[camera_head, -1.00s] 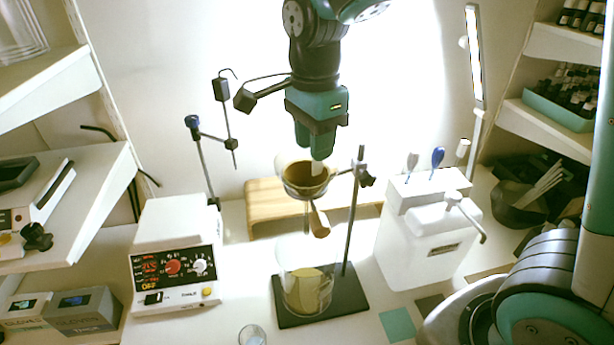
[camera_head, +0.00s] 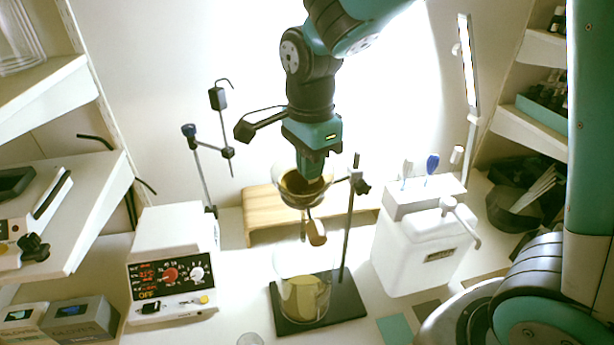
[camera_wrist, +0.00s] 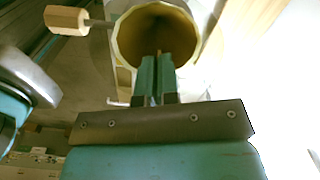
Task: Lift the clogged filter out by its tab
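The filter (camera_head: 293,183) is a brown-yellow cone seated in a clear glass funnel (camera_head: 281,172) held on a stand. In the wrist view the filter (camera_wrist: 130,38) shows as an open cone with a pale rim. My gripper (camera_head: 312,176) points down at the funnel's mouth, its fingertips overlapping the filter's near side. In the wrist view the two teal fingers (camera_wrist: 157,62) lie close together with a narrow gap, over the rim. I see nothing clearly held. The tab cannot be made out; the fingers may hide it.
The stand's upright rod (camera_head: 349,225) rises close right of the funnel. A beaker (camera_head: 303,298) with yellowish contents stands below. A heater-like box (camera_head: 172,265) is left; a white dispenser (camera_head: 420,250) is right.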

